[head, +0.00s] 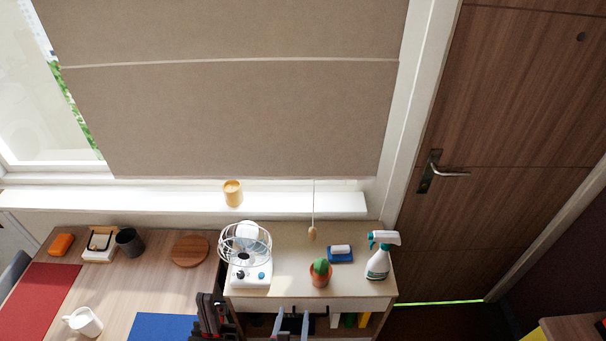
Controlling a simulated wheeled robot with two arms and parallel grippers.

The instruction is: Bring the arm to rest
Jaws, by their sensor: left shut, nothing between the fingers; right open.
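My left gripper (210,314) shows as a dark shape at the bottom edge, in front of the gap between the wooden table and the cabinet. It is shut and holds nothing. My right gripper (292,318) is low in front of the cabinet, with two grey-blue fingers pointing up and apart. It is open and empty. Most of both arms is outside the view.
The cabinet (284,238) bears a white fan (248,274), a potted cactus (320,273), a blue sponge box (341,255) and a spray bottle (378,262). The table at left holds a white mug (84,321), a dark cup (129,242) and a round board (189,250). A door (510,130) stands right.

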